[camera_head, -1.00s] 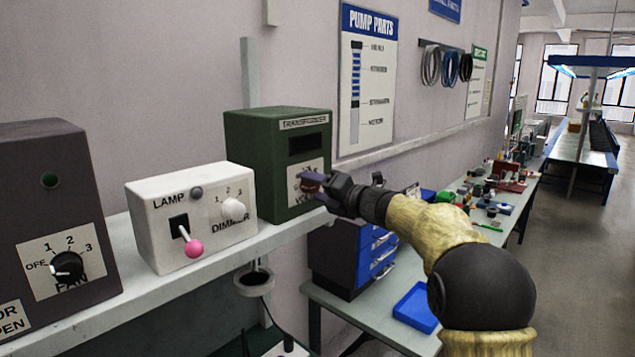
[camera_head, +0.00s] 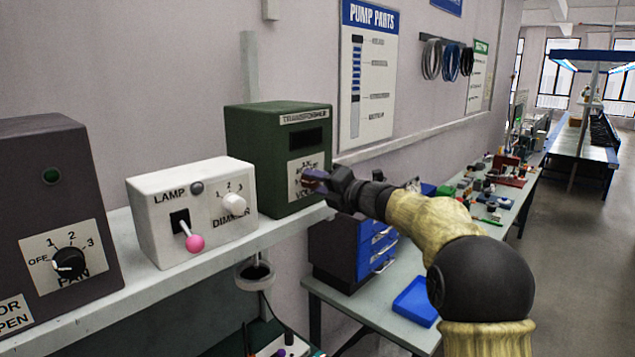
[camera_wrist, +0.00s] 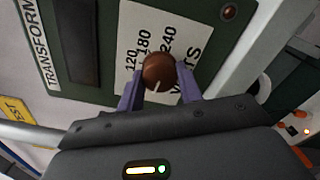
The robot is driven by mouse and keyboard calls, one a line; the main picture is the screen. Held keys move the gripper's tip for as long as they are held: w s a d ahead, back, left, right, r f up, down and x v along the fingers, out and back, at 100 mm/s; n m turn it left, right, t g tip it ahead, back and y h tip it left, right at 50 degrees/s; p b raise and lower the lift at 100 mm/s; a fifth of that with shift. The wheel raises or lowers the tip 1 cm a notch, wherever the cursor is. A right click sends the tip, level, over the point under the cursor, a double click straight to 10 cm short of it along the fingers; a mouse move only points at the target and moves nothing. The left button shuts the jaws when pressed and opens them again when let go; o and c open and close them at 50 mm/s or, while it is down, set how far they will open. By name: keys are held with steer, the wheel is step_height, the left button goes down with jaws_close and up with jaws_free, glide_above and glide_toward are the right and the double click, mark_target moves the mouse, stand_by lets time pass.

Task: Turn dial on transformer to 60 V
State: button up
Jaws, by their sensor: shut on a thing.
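The green transformer (camera_head: 256,158) stands on the shelf in the head view, with a dark display window and a white label plate on its front. In the wrist view the transformer (camera_wrist: 100,95) shows its plate with 120, 180 and 240 beside a brown round dial (camera_wrist: 158,72). A pale pointer mark on the dial faces down toward my gripper, away from those three numbers. A 60 mark cannot be seen. My gripper (camera_head: 312,181) is at the transformer's front. Its purple fingers (camera_wrist: 159,92) are shut on the dial, one on each side.
The white lamp box (camera_head: 160,238) with a pink-tipped lever and dimmer knob stands left of the transformer on the shelf (camera_head: 200,262). A dark fan box (camera_head: 30,200) is further left. Blue drawers (camera_head: 375,245) and a blue tray (camera_head: 415,300) are below on the workbench.

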steer(key=shift+m+p, duration=1.9)
steer(key=shift+m, duration=2)
steer(key=o, duration=1)
steer(key=shift+w, duration=0.1)
steer(key=shift+d, duration=0.1)
steer(key=shift+s+d+f+b, duration=0.1)
steer(key=shift+s+d+b, duration=0.35)
steer(key=shift+b, duration=0.05)
steer(key=b+v, duration=0.7)
steer(key=v, duration=0.9)
steer(key=shift+d, duration=0.15)
